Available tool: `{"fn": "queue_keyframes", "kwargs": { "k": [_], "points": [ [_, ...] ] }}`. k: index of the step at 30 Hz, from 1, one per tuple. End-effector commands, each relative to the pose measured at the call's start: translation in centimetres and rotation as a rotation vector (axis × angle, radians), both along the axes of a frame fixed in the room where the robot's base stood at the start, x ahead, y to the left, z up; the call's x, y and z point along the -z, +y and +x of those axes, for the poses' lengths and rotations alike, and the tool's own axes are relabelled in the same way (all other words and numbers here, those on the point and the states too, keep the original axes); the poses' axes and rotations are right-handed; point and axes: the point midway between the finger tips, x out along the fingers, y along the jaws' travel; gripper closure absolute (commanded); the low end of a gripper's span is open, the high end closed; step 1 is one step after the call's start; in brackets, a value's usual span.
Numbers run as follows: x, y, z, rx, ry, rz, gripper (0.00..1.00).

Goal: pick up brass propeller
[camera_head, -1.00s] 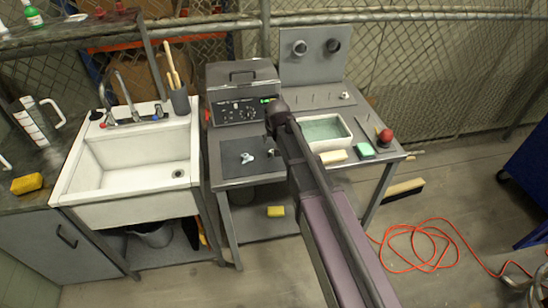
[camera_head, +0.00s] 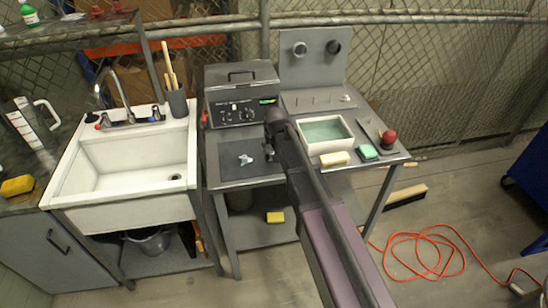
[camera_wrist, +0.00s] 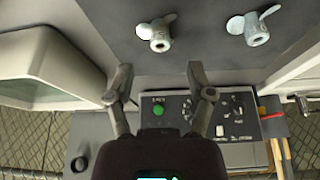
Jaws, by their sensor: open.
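Two small three-bladed-looking propellers lie on the dark grey mat in the wrist view, one near the top middle (camera_wrist: 158,34) and one to its right (camera_wrist: 254,27). Both look pale grey there, so I cannot tell by colour which is the brass propeller. In the head view one propeller (camera_head: 244,159) shows on the mat (camera_head: 232,172); the other is mostly hidden by my arm. My gripper (camera_wrist: 160,76) is open and empty, its fingers apart. In the wrist picture its tips lie below the left propeller, apart from it.
A control box (camera_head: 242,98) with knobs stands behind the mat. A sink (camera_head: 130,165) stands left.

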Motion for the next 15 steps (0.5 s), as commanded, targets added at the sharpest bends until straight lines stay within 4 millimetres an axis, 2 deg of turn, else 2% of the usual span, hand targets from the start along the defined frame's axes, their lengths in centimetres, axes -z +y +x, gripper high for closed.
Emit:
{"fn": "queue_keyframes", "kwargs": {
  "k": [8,15],
  "points": [
    [0.2,0.1,0.0,0.0,0.0,0.0,0.31],
    [1.5,0.2,0.5,-0.001,0.0,0.0,0.31]
  ]
}}
